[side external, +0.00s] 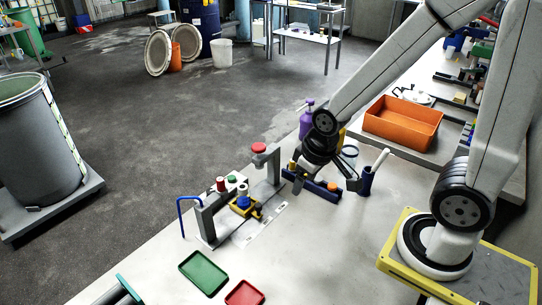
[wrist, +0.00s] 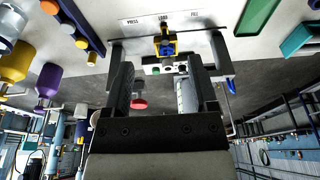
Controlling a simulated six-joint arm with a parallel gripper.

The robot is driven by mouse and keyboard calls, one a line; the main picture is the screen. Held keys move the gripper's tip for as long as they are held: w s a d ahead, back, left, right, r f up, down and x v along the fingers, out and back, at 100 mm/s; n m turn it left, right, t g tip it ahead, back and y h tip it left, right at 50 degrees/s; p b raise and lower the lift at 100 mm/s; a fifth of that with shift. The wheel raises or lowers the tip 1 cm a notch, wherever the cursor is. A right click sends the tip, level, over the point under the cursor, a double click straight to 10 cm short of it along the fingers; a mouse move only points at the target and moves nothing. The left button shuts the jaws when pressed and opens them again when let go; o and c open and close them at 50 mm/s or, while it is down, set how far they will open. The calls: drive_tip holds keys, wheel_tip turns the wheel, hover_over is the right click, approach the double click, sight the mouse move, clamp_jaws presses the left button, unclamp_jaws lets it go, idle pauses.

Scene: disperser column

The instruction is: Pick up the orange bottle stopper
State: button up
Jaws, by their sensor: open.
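An orange stopper (side external: 333,187) sits at the near right end of a low blue rack (side external: 318,188) on the bench. My gripper (side external: 325,180) is open and empty. In the side view it overlaps the rack; its exact height above it is hard to tell. In the wrist view, my gripper (wrist: 163,78) has its two dark fingers spread apart, with the rack to their left.
A grey disperser frame (side external: 205,222) with a red knob (side external: 259,147) stands left of the rack. A blue holder (side external: 366,182) and purple bottle (side external: 306,120) stand close by. Green (side external: 204,272) and red (side external: 245,294) trays lie in front.

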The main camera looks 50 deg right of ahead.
drive_tip(key=shift+d, duration=0.1)
idle(0.3)
drive_tip(key=m+g, duration=0.3)
drive_tip(key=m, duration=2.3)
hover_over(333, 185)
drive_tip(key=f, duration=0.9)
drive_tip(key=shift+w+a+f, duration=0.1)
drive_tip(key=shift+a, duration=0.2)
drive_tip(key=shift+d+f+m, duration=0.2)
drive_tip(key=shift+d+m, duration=0.2)
drive_tip(key=shift+m, duration=0.1)
drive_tip(key=shift+f, duration=0.15)
drive_tip(key=shift+f, duration=1.15)
drive_tip(key=shift+f, duration=0.1)
